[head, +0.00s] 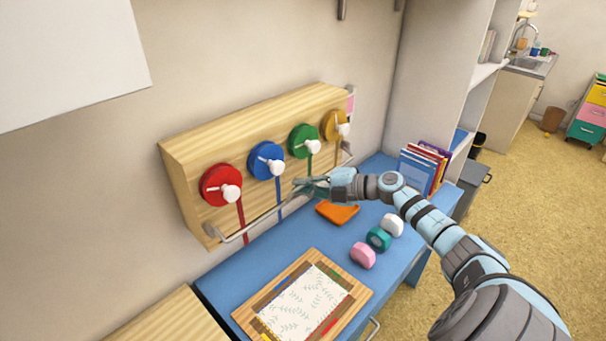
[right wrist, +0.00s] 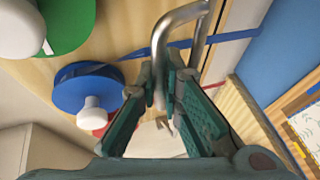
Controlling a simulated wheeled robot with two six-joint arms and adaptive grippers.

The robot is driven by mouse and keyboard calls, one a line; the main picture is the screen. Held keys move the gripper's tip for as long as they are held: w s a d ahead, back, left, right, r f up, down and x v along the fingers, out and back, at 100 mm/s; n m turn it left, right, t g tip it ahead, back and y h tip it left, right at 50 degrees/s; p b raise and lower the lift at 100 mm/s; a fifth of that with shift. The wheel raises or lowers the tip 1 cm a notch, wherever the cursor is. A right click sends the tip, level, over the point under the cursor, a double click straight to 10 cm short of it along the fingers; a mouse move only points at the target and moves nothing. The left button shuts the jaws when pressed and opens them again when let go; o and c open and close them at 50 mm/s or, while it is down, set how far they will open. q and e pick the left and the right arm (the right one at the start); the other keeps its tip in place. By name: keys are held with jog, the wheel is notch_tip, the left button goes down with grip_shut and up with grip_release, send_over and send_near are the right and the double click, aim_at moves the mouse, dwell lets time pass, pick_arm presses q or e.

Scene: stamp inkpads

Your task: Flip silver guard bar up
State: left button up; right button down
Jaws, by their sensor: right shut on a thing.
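The silver guard bar (head: 240,236) runs along the lower front of the wooden panel (head: 175,165), below the round coloured discs. Its left end bends back to the panel. My right gripper (head: 302,186) is at the bar, right of its middle, and hides part of it. In the right wrist view the bar (right wrist: 168,38) comes down between the two fingers of the right gripper (right wrist: 164,88), which are shut on it. My left gripper is not in view.
Red (head: 219,186), blue (head: 266,160), green (head: 303,141) and yellow (head: 335,125) discs with white knobs are on the panel. Below on the blue desk (head: 225,287) are an orange tray (head: 338,212), pink (head: 363,255), teal and white stamps, and a board with patterned paper (head: 303,302).

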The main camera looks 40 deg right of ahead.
jog(key=shift+r, duration=0.15)
jog(key=c, duration=2)
grip_release()
jog(key=v, duration=0.7)
jog(key=shift+s, duration=0.25)
jog(key=shift+w+d, duration=0.1)
jog(key=shift+d, duration=0.05)
